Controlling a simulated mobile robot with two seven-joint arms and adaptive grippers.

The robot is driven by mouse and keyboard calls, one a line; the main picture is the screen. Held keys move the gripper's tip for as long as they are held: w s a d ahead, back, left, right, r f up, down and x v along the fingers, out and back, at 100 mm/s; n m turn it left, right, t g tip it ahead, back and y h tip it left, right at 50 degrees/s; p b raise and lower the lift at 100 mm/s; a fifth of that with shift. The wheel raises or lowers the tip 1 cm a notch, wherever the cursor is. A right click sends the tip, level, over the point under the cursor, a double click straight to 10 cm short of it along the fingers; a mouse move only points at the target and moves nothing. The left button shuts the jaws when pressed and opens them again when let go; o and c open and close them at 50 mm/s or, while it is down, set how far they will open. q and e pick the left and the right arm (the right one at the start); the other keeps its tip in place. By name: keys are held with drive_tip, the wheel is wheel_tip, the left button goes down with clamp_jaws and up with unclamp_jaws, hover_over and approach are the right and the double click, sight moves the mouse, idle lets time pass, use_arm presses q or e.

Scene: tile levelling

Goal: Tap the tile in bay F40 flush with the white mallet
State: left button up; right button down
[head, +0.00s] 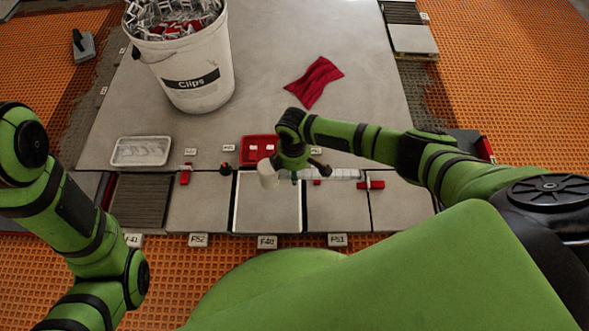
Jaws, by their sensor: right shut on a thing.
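The tile in bay F40 (267,210) is a pale grey square with dark gaps at its sides, behind the F40 label (267,242). I cannot tell its height against its neighbours. The white mallet's head (268,174) is over the back left part of this tile; whether it touches is unclear. My right gripper (294,172) is shut on the mallet, at the back edge of the tile. Its fingers and the mallet handle are mostly hidden by the wrist. My left arm is at the left, and its gripper is not in view.
A red tray (258,143) lies just behind the bay. Red clips (185,174) and a pale bar (345,174) lie along the tile row. A white clear-lidded box (142,151), a Clips bucket (193,70) and a red cloth (314,81) stand or lie farther back.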

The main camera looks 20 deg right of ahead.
drive_tip(key=shift+f, duration=0.15)
idle(0.3)
drive_tip(key=b, duration=0.3)
hover_over(295, 188)
drive_tip(key=shift+w+f, duration=0.1)
drive_tip(key=shift+f, duration=2.15)
wheel_tip(295, 188, up, 5)
drive_tip(key=p, duration=0.5)
drive_tip(key=shift+f, duration=0.25)
drive_tip(key=shift+f, duration=0.1)
wheel_tip(295, 188, down, 7)
drive_tip(key=b, duration=0.5)
drive_tip(key=shift+r+b, duration=0.2)
drive_tip(key=shift+b, duration=0.1)
drive_tip(key=shift+r+p, duration=0.75)
drive_tip(key=shift+r, duration=0.1)
wheel_tip(295, 188, up, 5)
drive_tip(key=p, duration=0.5)
